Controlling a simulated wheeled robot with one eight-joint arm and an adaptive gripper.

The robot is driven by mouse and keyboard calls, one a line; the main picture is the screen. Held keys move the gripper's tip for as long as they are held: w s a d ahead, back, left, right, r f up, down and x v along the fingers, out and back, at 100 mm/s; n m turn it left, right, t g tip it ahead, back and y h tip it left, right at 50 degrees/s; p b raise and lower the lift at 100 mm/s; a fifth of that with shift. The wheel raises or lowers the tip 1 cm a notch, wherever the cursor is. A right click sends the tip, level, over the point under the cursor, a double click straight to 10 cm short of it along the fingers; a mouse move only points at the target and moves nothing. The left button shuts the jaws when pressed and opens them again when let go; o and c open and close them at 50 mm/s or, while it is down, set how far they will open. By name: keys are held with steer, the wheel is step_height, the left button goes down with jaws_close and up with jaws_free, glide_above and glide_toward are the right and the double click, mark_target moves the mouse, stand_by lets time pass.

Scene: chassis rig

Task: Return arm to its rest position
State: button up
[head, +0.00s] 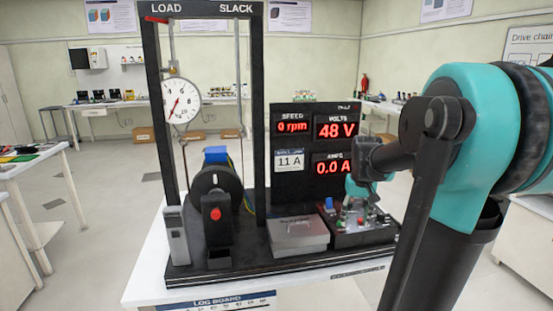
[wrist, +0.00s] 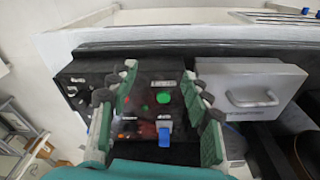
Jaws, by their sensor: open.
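My arm reaches in from the right in the head view, its teal and black links crossing that side. My gripper (wrist: 160,75) is open and empty in the wrist view, its green-padded fingers spread either side of the control box's buttons. In the head view the gripper is small and partly hidden by my arm, just above the control box (head: 372,238). This black box (wrist: 80,80) carries a green button (wrist: 163,98), a red button and a blue switch (wrist: 165,136). I cannot tell whether the fingers touch it.
Left of the control box in the head view sit a grey lidded box (head: 298,238) and a black wheel (head: 212,190) under a tall frame (head: 259,110) with a dial (head: 188,101). The display panel (head: 310,125) reads 0 rpm, 48 V and 0.0 A.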

steer(key=s+a+f+t, duration=0.1)
steer(key=s+a+f, duration=0.2)
steer(key=s+f, duration=0.4)
steer(key=s+a+f+t, duration=0.1)
steer(key=s+a+f, duration=0.2)
steer(key=s+f, duration=0.4)
steer(key=s, duration=0.2)
steer(key=shift+s+n+t, duration=0.3)
steer(key=shift+t, duration=0.1)
steer(key=shift+a, duration=0.1)
stand_by(0.3)
